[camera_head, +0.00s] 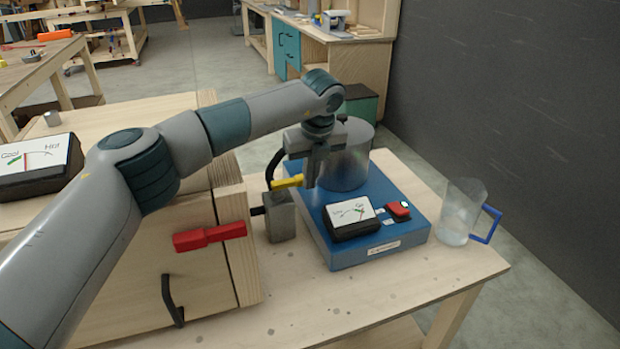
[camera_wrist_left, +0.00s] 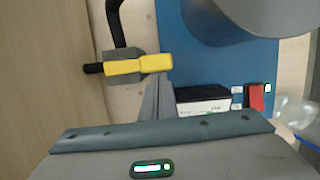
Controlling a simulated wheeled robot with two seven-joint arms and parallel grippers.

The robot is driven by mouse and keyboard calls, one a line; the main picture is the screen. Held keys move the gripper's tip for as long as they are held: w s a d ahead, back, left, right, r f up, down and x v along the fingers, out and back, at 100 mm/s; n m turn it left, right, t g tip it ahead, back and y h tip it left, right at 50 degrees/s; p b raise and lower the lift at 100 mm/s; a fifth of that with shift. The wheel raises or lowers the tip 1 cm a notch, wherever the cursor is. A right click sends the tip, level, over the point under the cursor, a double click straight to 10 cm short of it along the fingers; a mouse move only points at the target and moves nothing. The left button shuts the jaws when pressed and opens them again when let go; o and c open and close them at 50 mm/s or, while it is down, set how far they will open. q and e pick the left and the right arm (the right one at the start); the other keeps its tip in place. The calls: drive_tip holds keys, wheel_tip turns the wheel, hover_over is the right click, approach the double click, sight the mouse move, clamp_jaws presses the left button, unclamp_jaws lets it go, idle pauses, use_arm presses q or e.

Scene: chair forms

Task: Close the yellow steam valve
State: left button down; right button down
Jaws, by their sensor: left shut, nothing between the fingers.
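The yellow steam valve (camera_head: 288,182) is a short yellow lever on top of a grey metal block (camera_head: 281,222), with a black hose curving up behind it. In the left wrist view the yellow lever (camera_wrist_left: 140,65) lies roughly crosswise, its free end pointing right. My left gripper (camera_head: 311,184) points down just right of the lever in the head view, with its fingers shut and empty. In the wrist view the fingertips (camera_wrist_left: 157,88) are close to the lever's free end; I cannot tell if they touch it. My right gripper is out of view.
A blue base (camera_head: 375,248) carries a metal pot (camera_head: 347,165), a gauge (camera_head: 350,217) and a red switch (camera_head: 398,210). A clear jug (camera_head: 460,212) stands to the right. A red lever (camera_head: 210,236) sticks out by the wooden box (camera_head: 215,290). The table front is clear.

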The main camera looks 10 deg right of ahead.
use_arm(q)
drive_tip(key=shift+r, duration=0.1)
